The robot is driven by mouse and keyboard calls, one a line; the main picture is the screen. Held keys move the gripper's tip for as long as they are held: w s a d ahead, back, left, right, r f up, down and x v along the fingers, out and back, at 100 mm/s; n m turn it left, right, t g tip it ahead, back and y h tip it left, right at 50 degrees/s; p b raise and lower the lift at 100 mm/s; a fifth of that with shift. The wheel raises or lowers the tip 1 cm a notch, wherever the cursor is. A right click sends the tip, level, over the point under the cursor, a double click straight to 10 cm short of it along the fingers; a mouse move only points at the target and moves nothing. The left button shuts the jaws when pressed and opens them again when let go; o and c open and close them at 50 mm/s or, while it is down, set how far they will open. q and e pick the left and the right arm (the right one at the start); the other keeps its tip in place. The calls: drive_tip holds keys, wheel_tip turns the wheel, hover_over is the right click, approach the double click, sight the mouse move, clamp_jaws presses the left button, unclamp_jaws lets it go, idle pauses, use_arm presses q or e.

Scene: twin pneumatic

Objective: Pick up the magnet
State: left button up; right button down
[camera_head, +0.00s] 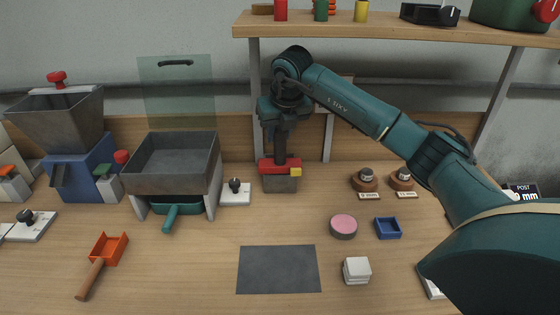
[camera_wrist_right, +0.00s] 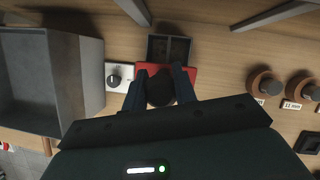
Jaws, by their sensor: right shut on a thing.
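The thing I take to be the magnet is a red block (camera_head: 267,166) with a yellow end piece and a dark upright grip. It is at the top front of a small grey box (camera_head: 280,185) by the back wall; I cannot tell whether it touches the box. My right gripper (camera_head: 280,154) points down and is shut on it. In the right wrist view, the fingers (camera_wrist_right: 161,90) are on either side of a dark round knob (camera_wrist_right: 160,93) above the red part (camera_wrist_right: 180,72). The grey box (camera_wrist_right: 169,50) lies just beyond. My left gripper is not in view.
A grey hopper tray (camera_head: 170,165) and a small white switch box (camera_head: 235,192) stand left of the magnet. Two brown round stands (camera_head: 365,180) (camera_head: 401,179) are to its right. A pink-topped puck (camera_head: 343,224), blue tray (camera_head: 388,228) and dark mat (camera_head: 278,270) lie in front. A shelf (camera_head: 400,30) is above.

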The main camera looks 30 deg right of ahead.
drive_tip(key=shift+r, duration=0.25)
